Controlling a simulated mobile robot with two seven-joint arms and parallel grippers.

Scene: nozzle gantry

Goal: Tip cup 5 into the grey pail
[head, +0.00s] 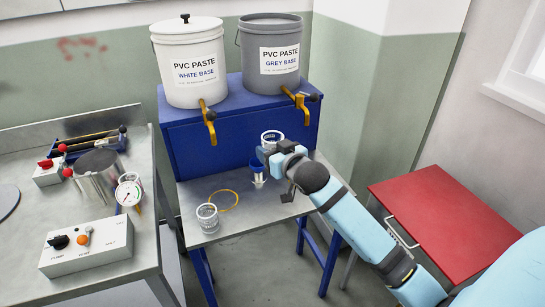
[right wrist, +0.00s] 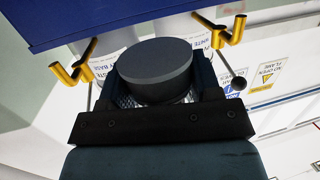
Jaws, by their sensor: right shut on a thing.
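The grey pail (head: 270,50), labelled "PVC PASTE GREY BASE", stands on the right of a blue stand (head: 230,145). My right gripper (head: 273,149) is shut on a clear cup (head: 271,136) in front of the stand, below the pails. In the right wrist view, a dark grey round face (right wrist: 156,62) shows between the fingers, with clear wall below it. I cannot read a number on the held cup. Another clear cup (head: 207,217) stands on the metal table (head: 240,237). My left gripper is not in view.
A white pail (head: 188,65) with a knobbed lid stands beside the grey one. A yellow ring (head: 224,200) lies on the table. A left bench holds a control box (head: 88,247).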

